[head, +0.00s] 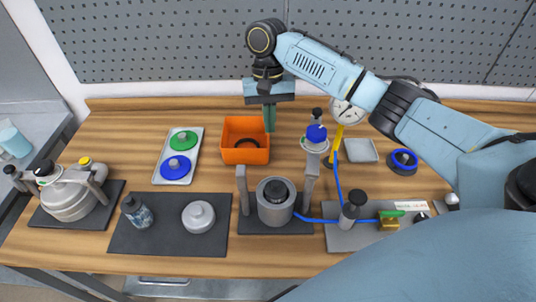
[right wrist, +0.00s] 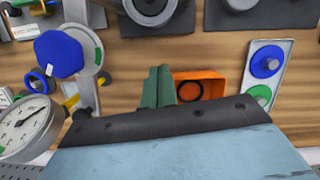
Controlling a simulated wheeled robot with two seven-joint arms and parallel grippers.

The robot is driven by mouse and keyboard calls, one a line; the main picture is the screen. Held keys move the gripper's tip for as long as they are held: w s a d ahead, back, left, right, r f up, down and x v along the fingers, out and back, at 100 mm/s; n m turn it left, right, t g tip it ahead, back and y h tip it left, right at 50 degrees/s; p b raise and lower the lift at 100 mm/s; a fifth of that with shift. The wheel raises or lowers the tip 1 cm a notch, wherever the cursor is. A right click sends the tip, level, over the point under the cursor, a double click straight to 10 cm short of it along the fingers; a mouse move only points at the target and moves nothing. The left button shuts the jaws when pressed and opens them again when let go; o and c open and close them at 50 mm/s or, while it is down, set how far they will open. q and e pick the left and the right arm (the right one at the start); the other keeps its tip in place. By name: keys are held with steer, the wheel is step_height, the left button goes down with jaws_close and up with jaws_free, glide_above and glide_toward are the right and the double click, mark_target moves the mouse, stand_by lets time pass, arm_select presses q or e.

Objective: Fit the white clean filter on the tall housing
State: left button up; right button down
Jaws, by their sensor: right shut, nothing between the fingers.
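My right gripper (head: 269,118) has green fingers, pointing down beside the right rear of the orange bin (head: 246,157). Its fingers are shut and empty, also in the right wrist view (right wrist: 158,86). A tall upright part with a blue cap (head: 316,132) and a pale grey flange stands right of the bin; it may be the tall housing. In the right wrist view its blue hexagonal cap (right wrist: 58,53) is at the left, apart from the fingers. I cannot clearly pick out a white clean filter. A pale grey round, knobbed part (head: 198,216) sits on a dark mat. My left gripper is not in view.
The bin holds a dark ring (right wrist: 189,90). A tray (head: 158,179) carries a green and a blue disc. A grey cup-shaped fixture (head: 276,208) with two posts stands in front.

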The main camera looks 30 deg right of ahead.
mark_target(274, 178)
steer(key=s+f, duration=0.2)
steer(key=f, duration=0.1)
steer(key=s+a+f+p, duration=0.1)
steer(key=s+f, duration=0.1)
steer(key=f, duration=0.1)
steer(key=s+a+f+p, duration=0.1)
steer(key=s+f, duration=0.1)
steer(key=f, duration=0.1)
steer(key=shift+a+f, duration=0.2)
steer(key=shift+f, duration=0.05)
steer(key=shift+w, duration=0.1)
